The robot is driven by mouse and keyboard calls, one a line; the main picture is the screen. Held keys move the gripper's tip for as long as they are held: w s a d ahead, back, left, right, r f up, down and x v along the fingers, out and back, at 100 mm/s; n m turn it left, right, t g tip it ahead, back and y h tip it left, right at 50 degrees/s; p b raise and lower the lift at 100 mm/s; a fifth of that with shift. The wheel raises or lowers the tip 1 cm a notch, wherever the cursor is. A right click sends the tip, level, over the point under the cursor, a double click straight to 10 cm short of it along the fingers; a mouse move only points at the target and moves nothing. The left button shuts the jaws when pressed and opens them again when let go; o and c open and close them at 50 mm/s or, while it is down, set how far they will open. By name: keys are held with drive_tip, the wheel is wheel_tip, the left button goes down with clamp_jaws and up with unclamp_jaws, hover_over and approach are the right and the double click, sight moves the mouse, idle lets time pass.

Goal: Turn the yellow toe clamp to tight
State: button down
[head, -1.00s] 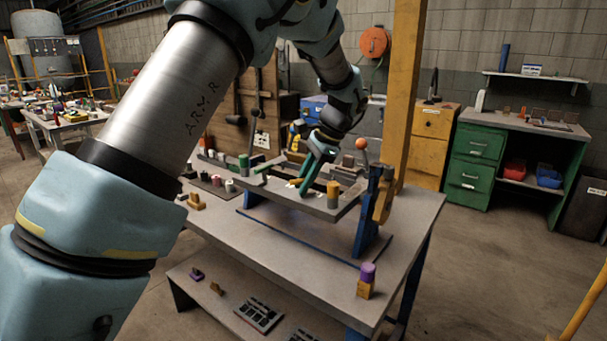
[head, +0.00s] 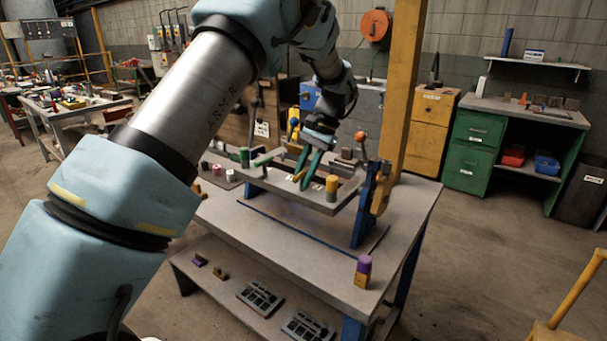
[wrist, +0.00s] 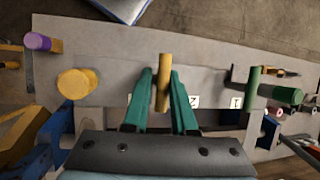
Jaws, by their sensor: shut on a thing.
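The yellow toe clamp (wrist: 163,88) shows in the wrist view as a short yellow bar, pointing nearly straight up the picture. My gripper (wrist: 161,76) has its green fingers on either side of this bar and is shut on it. In the head view my gripper (head: 302,181) is down at the raised grey plate (head: 322,206), with a bit of the yellow bar (head: 299,174) showing beside the fingers. White labels lie right of the fingers in the wrist view. The base of the bar is hidden by my gripper.
A green bar (wrist: 252,88) and a green cylinder (wrist: 288,95) stand to the right in the wrist view. A yellow cylinder (wrist: 76,83) and a purple one (wrist: 38,42) are at left. In the head view a blue upright (head: 364,205) and an orange-red knob (head: 360,136) flank the plate's right end.

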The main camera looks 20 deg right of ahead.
drive_tip(key=shift+w, duration=0.1)
drive_tip(key=c, duration=0.7)
unclamp_jaws()
drive_tip(key=shift+c, duration=0.2)
drive_tip(key=b+v, duration=0.2)
drive_tip(key=v, duration=0.8)
drive_tip(key=shift+r+b, duration=0.35)
drive_tip(key=shift+b, duration=0.05)
drive_tip(key=shift+d, duration=0.15)
